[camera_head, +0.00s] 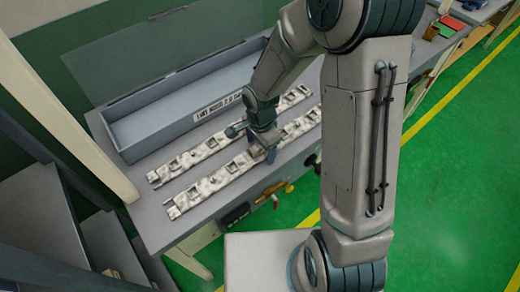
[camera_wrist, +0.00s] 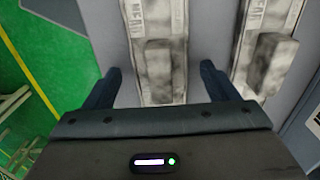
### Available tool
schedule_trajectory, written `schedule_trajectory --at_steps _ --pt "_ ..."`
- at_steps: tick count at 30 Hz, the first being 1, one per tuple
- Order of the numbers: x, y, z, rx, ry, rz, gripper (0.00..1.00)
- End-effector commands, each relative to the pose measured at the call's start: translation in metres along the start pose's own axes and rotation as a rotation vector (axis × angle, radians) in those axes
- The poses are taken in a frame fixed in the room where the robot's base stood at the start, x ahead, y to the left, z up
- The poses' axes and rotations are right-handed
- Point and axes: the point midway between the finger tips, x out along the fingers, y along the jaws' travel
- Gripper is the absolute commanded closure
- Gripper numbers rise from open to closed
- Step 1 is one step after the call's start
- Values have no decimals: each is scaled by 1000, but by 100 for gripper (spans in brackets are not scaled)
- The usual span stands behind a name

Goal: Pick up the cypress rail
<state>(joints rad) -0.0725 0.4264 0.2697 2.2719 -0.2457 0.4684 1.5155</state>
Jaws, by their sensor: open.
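Two long mottled white-grey rails lie side by side on the grey table, and I cannot tell from their looks which is the cypress one. The near rail (camera_head: 208,187) lies toward the table's front edge; the far rail (camera_head: 188,162) lies closer to the box. My gripper (camera_head: 268,155) is over the near rail, pointing down. In the wrist view my open fingers (camera_wrist: 160,72) stand on either side of the near rail (camera_wrist: 157,28), with nothing gripped. The far rail (camera_wrist: 264,28) is to the right, outside the fingers. My arm hides part of both rails.
A long grey open box (camera_head: 160,132) with a printed label stands behind the rails on the table (camera_head: 150,222). Tools with yellow and red handles (camera_head: 277,190) are at the table's front edge. Coloured items (camera_head: 450,25) lie at the far right. Green floor is in front.

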Motion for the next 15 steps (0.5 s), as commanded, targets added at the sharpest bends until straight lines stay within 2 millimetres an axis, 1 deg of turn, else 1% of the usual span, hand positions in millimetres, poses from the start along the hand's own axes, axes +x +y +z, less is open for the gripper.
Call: schedule_trajectory --at_steps 2,5,6,8,9,15 --pt "0 0 0 0 0 0 20" --pt "0 0 0 0 0 0 45" --pt "0 0 0 0 0 0 56" --pt "0 0 0 0 0 0 73" --pt "0 0 0 0 0 0 78" --pt "-1 0 0 0 0 0 78"
